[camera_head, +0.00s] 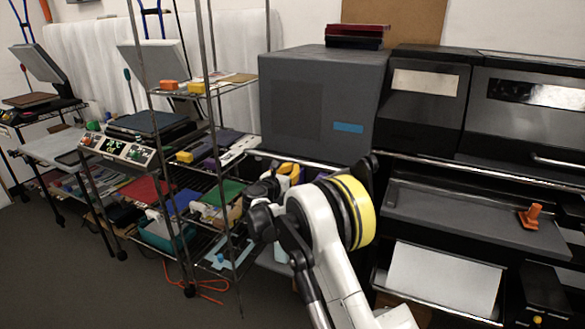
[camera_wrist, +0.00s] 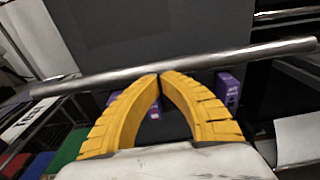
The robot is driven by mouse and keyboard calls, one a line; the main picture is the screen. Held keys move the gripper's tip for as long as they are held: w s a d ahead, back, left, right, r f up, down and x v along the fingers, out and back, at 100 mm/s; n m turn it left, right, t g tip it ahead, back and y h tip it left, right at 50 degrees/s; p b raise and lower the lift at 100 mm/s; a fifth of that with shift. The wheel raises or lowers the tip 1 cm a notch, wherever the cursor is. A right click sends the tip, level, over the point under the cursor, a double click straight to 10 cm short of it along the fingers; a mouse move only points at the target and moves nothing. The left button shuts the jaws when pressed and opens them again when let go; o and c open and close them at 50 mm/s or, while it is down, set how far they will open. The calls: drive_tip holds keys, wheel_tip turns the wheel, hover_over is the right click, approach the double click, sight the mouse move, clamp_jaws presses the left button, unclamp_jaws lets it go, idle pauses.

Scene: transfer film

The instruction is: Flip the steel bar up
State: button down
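The steel bar (camera_wrist: 220,58) runs across the wrist view, slightly tilted, in front of a dark grey surface. In the head view a thin bright bar (camera_head: 265,155) shows under the large grey box, partly hidden by my arm. My gripper (camera_wrist: 160,76) has two yellow ribbed fingers whose tips meet, with a dark gap between their lower parts. The tips lie at the bar's lower edge; I cannot tell whether they touch it. In the head view my gripper (camera_head: 289,171) is mostly hidden behind my wrist.
The large grey box (camera_head: 310,100) stands above the bar. A wire shelf (camera_head: 225,165) with coloured stacks is to the left. Dark machines (camera_head: 520,110) with a grey ledge (camera_head: 460,215) and an orange object (camera_head: 530,216) are on the right. Purple items (camera_wrist: 228,88) lie behind the fingers.

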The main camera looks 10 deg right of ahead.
sight(294, 159)
drive_tip(key=shift+w+d+r+g+y+p, duration=0.15)
drive_tip(key=shift+r+g+y+p, duration=0.2)
drive_tip(key=shift+r+p, duration=0.45)
drive_tip(key=shift+w+d+r+g+y+p, duration=0.2)
drive_tip(key=shift+r+g+p, duration=0.25)
drive_tip(key=shift+r+p, duration=0.35)
drive_tip(key=p, duration=0.1)
drive_tip(key=r, duration=0.1)
drive_tip(key=w+r+p, duration=0.1)
drive_tip(key=shift+d+r+g+y+p, duration=0.1)
drive_tip(key=shift+d+g+y+p, duration=0.15)
drive_tip(key=shift+d+g+p, duration=0.05)
drive_tip(key=shift+w+d+r+p, duration=0.1)
drive_tip(key=shift+d+r+p, duration=0.05)
drive_tip(key=shift+r+p, duration=0.15)
drive_tip(key=shift+w+d+r+p, duration=0.3)
drive_tip(key=shift+w+r+p, duration=0.2)
drive_tip(key=shift+r, duration=0.1)
drive_tip(key=shift+f, duration=0.1)
